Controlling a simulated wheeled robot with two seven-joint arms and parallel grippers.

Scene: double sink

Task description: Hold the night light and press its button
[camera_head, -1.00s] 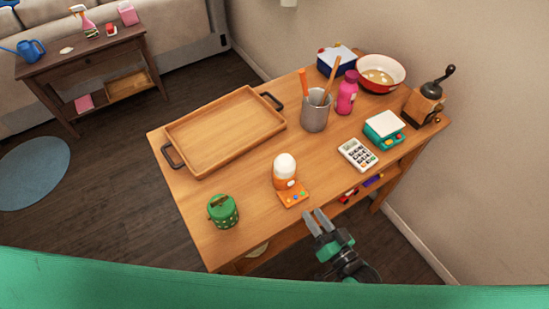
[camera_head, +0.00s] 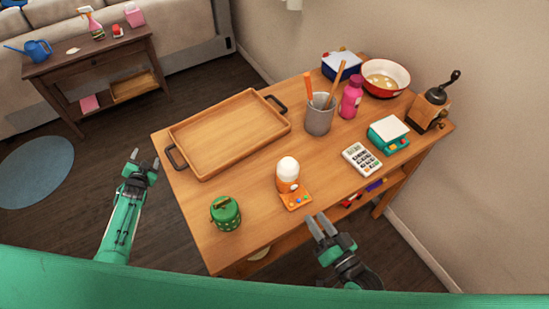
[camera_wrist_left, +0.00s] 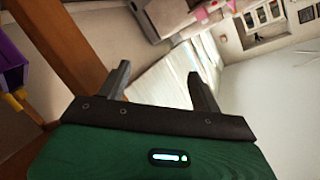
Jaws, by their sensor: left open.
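The night light (camera_head: 287,172) has a white dome on an orange body and stands upright near the middle of the table. An orange pad with coloured buttons (camera_head: 296,200) lies at its front; I cannot tell whether it is part of the light. My right gripper (camera_head: 319,221) is at the table's front edge, apart from and in front of the light, with its fingers parted and empty. My left gripper (camera_head: 143,161) is open and empty, left of the table and well away from the light. Its fingers also show in the left wrist view (camera_wrist_left: 158,80).
A wooden tray (camera_head: 276,137) fills the table's back left. A green lidded jar (camera_head: 225,214) stands at the front left. A grey cup with utensils (camera_head: 319,120), a pink bottle (camera_head: 350,96), a calculator (camera_head: 361,160), a scale (camera_head: 388,134), a pan (camera_head: 401,91) and a grinder (camera_head: 427,108) crowd the right.

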